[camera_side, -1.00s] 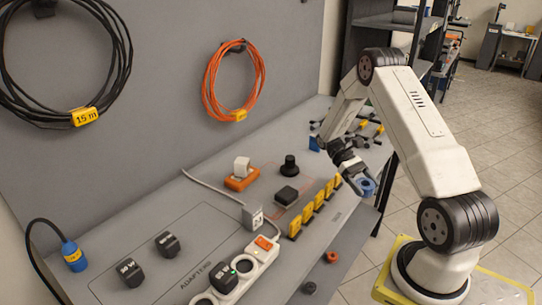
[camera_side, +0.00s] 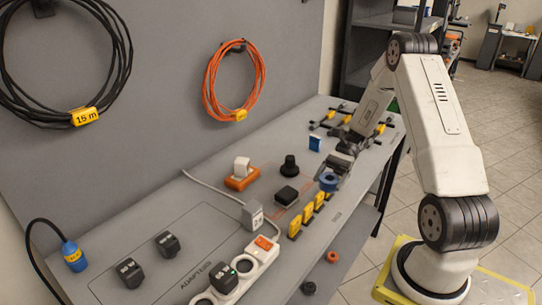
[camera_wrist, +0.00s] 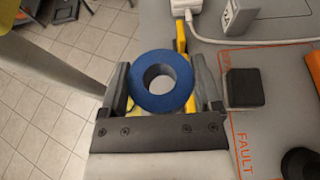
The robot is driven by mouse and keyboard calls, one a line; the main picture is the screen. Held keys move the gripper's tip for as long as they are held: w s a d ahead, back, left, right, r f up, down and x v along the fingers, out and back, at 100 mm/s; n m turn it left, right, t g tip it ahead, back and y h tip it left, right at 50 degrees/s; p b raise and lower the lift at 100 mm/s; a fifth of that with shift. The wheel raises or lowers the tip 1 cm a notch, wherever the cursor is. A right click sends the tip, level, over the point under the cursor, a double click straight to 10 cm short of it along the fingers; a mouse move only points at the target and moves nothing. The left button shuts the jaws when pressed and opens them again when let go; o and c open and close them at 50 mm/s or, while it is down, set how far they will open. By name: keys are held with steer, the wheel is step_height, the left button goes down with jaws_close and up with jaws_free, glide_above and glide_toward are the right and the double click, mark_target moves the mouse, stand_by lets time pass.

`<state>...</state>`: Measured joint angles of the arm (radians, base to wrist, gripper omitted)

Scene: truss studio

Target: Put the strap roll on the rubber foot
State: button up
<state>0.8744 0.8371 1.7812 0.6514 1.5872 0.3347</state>
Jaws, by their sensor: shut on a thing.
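The strap roll is a thick blue ring (camera_side: 328,182), also in the wrist view (camera_wrist: 185,84). My gripper (camera_side: 335,170) is shut on it, with one finger on each side of the ring in the wrist view (camera_wrist: 162,83). It is near the bench's front edge, by the yellow clips. A flat black square block (camera_side: 286,195), also in the wrist view (camera_wrist: 243,88), lies left of the roll in the side view. A black round knob-like piece (camera_side: 289,166) stands behind it. I cannot tell for certain which is the rubber foot.
A row of yellow clips (camera_side: 307,214) stands along the front edge. A grey plug (camera_side: 252,214), white power strip (camera_side: 262,255) and orange block with a white plug (camera_side: 241,176) are further left. A blue block (camera_side: 315,143) stands behind the roll.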

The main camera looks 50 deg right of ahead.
steer(key=w+d+r+m+t+h, duration=0.6)
steer(key=w+r+m+t+h, duration=0.2)
steer(key=m+t, duration=0.4)
steer(key=shift+w+d+m, duration=0.15)
steer(key=shift+d+m, duration=0.1)
steer(key=shift+m, duration=0.45)
glide_above(291, 158)
steer(key=f, duration=0.8)
steer(key=shift+s+a+f, duration=0.1)
steer(key=shift+s+a, duration=0.1)
steer(key=shift+s, duration=0.2)
steer(key=shift+w+d+f, duration=0.25)
steer(key=shift+w+f, duration=0.15)
steer(key=shift+f, duration=0.1)
